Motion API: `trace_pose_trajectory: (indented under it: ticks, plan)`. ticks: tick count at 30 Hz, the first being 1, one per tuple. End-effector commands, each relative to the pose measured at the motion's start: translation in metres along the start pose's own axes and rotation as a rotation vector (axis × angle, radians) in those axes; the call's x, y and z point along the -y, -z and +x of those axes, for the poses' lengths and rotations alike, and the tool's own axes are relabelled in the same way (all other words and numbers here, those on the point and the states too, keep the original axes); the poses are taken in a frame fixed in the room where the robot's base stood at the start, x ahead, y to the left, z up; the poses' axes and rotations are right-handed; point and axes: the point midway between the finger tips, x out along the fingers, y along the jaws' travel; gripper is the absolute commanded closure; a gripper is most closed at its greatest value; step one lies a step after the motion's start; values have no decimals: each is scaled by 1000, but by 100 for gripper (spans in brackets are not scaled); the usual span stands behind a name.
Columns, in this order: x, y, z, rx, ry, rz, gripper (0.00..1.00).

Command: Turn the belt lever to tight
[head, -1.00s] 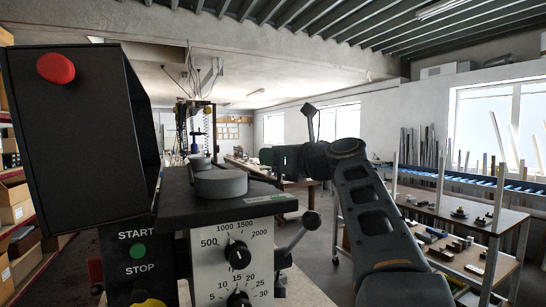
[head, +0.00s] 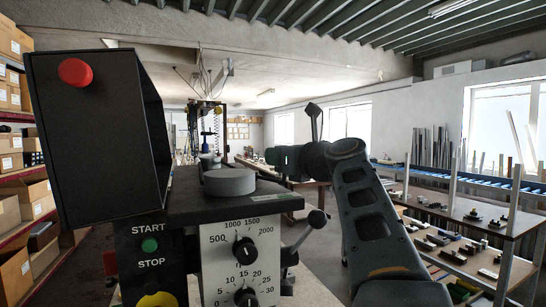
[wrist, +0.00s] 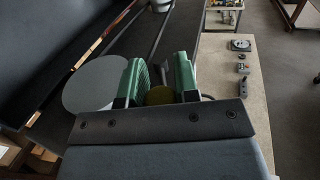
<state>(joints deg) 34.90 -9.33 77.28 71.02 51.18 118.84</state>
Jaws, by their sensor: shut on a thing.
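My gripper (head: 292,158) reaches over the right rear of the drill's dark head (head: 180,205) in the head view. In the wrist view its two green fingers (wrist: 158,84) are shut on a round olive-yellow knob (wrist: 159,96), which appears to be the belt lever's end. The rest of that lever is hidden, and I cannot read its tight or loose position. A grey round cap (head: 229,182) stands on the drill head; it shows left of the fingers in the wrist view (wrist: 92,84).
A black box with a red button (head: 75,72) rises at the left. A ball-ended feed handle (head: 316,219) sticks out right of the dial panel (head: 244,260). Shelves with cartons (head: 30,200) stand at far left, a workbench (head: 470,215) at right.

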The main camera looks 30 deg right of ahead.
Motion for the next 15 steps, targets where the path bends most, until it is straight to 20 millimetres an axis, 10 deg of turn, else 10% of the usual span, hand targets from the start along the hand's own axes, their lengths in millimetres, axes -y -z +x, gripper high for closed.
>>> trace_pose_trajectory:
  ticks: [1,2,3,15]
  plan:
    - [0,0,0,0,1,-1,100]
    - [0,0,0,0,1,-1,70]
    - [0,0,0,0,0,-1,66]
    - [-1,0,1,0,-2,-1,48]
